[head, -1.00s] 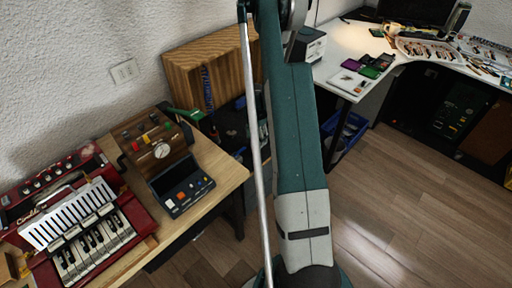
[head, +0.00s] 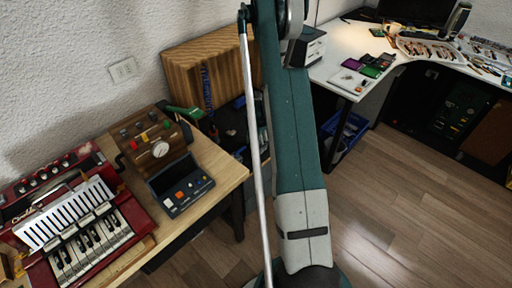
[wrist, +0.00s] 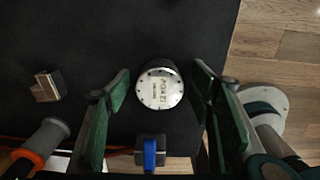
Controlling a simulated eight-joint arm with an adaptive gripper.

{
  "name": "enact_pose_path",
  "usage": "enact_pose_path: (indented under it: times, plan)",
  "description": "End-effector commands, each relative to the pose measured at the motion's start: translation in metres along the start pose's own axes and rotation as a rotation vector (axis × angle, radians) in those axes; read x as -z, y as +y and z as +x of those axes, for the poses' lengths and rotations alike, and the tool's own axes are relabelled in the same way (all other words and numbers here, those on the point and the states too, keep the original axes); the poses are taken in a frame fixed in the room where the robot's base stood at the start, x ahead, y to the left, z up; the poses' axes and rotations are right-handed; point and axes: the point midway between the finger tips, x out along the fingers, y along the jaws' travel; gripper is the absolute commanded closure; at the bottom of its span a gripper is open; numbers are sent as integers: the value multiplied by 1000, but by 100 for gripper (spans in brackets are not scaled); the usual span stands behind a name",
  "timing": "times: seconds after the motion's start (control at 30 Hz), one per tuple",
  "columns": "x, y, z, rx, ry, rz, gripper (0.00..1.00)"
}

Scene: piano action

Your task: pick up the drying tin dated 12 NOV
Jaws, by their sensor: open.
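A round tin (wrist: 160,89) with a pale, speckled lid stands on a dark surface in the wrist view. The writing on its lid is upside down and small; it appears to read 12 NOV. My gripper (wrist: 160,76) is open, with one green-padded finger to the left of the tin and one to the right. There is a gap on each side, and nothing is held. How far the fingertips are above the tin I cannot tell. In the head view my arm hides the area behind it, and neither gripper nor tin can be made out there.
A blue-handled object (wrist: 150,152) stands close below the tin. A small metal block (wrist: 47,86) and an orange-and-grey handled tool (wrist: 42,142) lie to the left. The surface's edge is at the right, with wooden floor beyond. A red accordion (head: 78,228) sits on the wooden bench.

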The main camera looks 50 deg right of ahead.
Motion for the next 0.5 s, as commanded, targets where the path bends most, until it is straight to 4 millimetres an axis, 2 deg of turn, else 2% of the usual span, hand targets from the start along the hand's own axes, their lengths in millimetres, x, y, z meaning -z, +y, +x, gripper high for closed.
enact_pose_path:
  times: [0.5]
  plan:
    - [0, 0, 0, 0, 0, 0, 46]
